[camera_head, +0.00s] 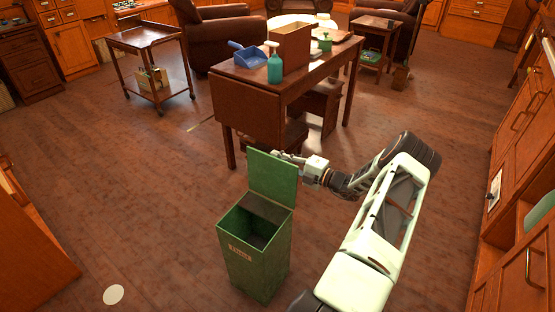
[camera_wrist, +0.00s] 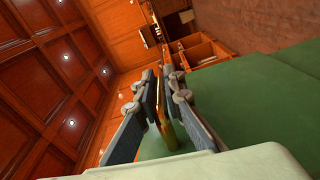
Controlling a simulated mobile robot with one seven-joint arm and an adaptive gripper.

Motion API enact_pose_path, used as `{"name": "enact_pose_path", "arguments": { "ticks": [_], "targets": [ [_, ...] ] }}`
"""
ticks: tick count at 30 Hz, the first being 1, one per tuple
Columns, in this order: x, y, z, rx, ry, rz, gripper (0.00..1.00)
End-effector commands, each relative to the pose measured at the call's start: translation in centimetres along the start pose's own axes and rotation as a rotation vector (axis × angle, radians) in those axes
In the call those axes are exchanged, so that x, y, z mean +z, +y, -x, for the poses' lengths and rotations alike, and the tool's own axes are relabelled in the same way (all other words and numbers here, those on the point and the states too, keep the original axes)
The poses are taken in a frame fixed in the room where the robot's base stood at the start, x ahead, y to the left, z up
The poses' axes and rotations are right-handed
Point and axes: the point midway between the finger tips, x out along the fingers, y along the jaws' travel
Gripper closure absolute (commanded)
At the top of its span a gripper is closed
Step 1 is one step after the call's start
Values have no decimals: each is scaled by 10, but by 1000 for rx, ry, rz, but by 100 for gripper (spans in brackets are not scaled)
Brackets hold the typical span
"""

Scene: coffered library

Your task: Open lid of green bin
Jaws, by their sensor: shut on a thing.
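The green bin (camera_head: 240,262) stands upright on the wooden floor in the head view, with a red-and-white label on its front. Its lid (camera_head: 272,180) is raised about upright at the back of the bin, and the dark inside shows. My gripper (camera_head: 280,155) is at the lid's upper edge. In the wrist view my gripper (camera_wrist: 160,78) is shut, with a narrow brass-coloured piece (camera_wrist: 165,125) between its fingers and the green lid (camera_wrist: 235,120) beside it. The exact grip on the lid is partly hidden.
A dark wooden table (camera_head: 240,95) stands behind the bin, bearing a spray bottle (camera_head: 274,66), a blue dustpan (camera_head: 248,56) and a wooden box (camera_head: 291,45). A trolley (camera_head: 140,40) is at the back left. Cabinets (camera_head: 515,150) line the right.

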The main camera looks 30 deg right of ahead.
Motion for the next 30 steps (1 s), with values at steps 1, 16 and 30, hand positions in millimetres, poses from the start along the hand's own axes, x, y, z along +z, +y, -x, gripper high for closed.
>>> {"name": "enact_pose_path", "arguments": {
  "ticks": [1, 16, 30],
  "targets": [
    [1, 0, 0, 1, -2, 2, 100],
    [1, 0, 1, 0, -2, 1, 74],
    [1, -1, 19, -2, -4, 0, 73]
  ]
}}
